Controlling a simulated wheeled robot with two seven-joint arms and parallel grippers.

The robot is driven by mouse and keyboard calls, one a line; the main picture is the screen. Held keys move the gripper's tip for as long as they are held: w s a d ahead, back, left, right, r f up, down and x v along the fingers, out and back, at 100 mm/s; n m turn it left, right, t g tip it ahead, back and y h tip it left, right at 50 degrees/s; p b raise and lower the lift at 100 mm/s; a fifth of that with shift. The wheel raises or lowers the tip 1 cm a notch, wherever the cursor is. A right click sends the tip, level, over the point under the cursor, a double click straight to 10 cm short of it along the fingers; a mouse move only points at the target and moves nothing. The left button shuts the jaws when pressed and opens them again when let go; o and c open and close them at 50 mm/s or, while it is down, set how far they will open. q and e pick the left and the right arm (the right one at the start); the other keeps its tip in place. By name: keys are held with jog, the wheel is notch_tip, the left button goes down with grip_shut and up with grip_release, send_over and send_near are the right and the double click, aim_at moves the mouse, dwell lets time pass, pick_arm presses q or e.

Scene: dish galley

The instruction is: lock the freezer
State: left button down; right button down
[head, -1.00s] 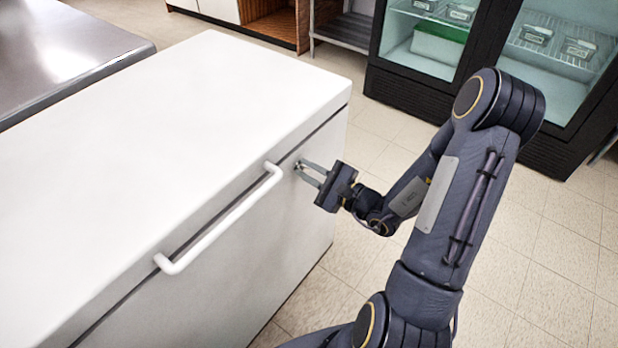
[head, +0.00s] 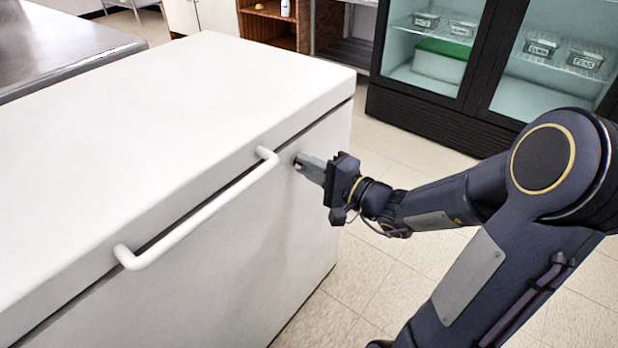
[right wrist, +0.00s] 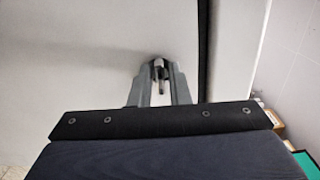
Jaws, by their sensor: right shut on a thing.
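The white chest freezer (head: 270,235) fills the left and middle of the head view. Its lid (head: 170,130) lies down on the body, with a thin dark seam below the edge. A small lock with a key (right wrist: 159,72) is on the front face, right of the handle; in the head view the fingers mostly hide it. My right gripper (head: 300,163) is at the lock, its fingers closed on the key. In the right wrist view the two fingers (right wrist: 158,85) stand on either side of the key. My left gripper is not in view.
A long white handle (head: 200,212) sticks out from the lid's front. A steel counter (head: 60,50) stands behind the freezer at left. A black glass-door fridge (head: 425,112) stands at the back right. Tiled floor (head: 350,270) is clear right of the freezer.

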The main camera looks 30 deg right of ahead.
jog(key=shift+n+b, duration=0.4)
jog(key=shift+b, duration=0.05)
jog(key=c, duration=1.5)
grip_release()
jog(key=p+v, duration=0.1)
jog(key=v, duration=0.6)
jog(key=shift+s+d, duration=0.15)
jog(key=shift+s, duration=0.2)
